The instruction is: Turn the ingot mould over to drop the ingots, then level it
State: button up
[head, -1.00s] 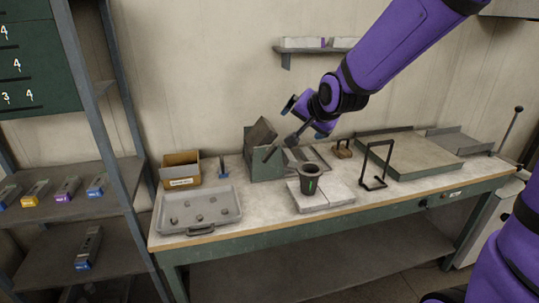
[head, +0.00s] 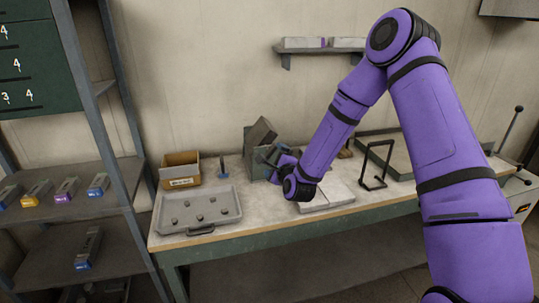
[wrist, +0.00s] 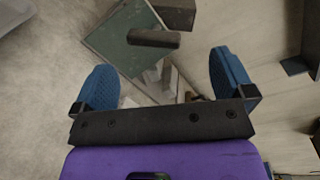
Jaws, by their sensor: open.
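A dark grey block (head: 262,132), which looks like the ingot mould, sits tilted on a green stand (head: 252,167) at the back of the bench. I cannot see whether ingots are in it. My gripper (head: 271,158) is low at the right side of this stand. In the wrist view my gripper (wrist: 165,84) is open, its two blue pads wide apart. Ahead of the pads show a green plate (wrist: 115,45), a dark bar (wrist: 153,39) in front of it and a dark block (wrist: 175,12). Small pale and brown pieces show between the pads, too unclear to name.
A grey tray (head: 222,190) with several small dark lumps lies at the front left. A cardboard box (head: 181,170) stands behind it. Pale slabs (head: 340,193) and a black wire stand (head: 374,165) are to the right. My arm hides part of the bench.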

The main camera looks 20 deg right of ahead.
aim_at(271, 155)
jog(key=w+f+m, duration=0.1)
jog(key=w, duration=0.2)
jog(key=w+f+m+h, duration=0.1)
jog(key=w, duration=0.3)
jog(key=w+f+m+t, duration=0.1)
jog(key=w, duration=0.2)
jog(key=shift+w+d+f, duration=0.1)
jog(key=shift+w+d, duration=0.2)
jog(key=shift+w, duration=0.05)
jog(key=shift+c, duration=0.2)
jog(key=c, duration=1)
jog(key=shift+o, duration=0.2)
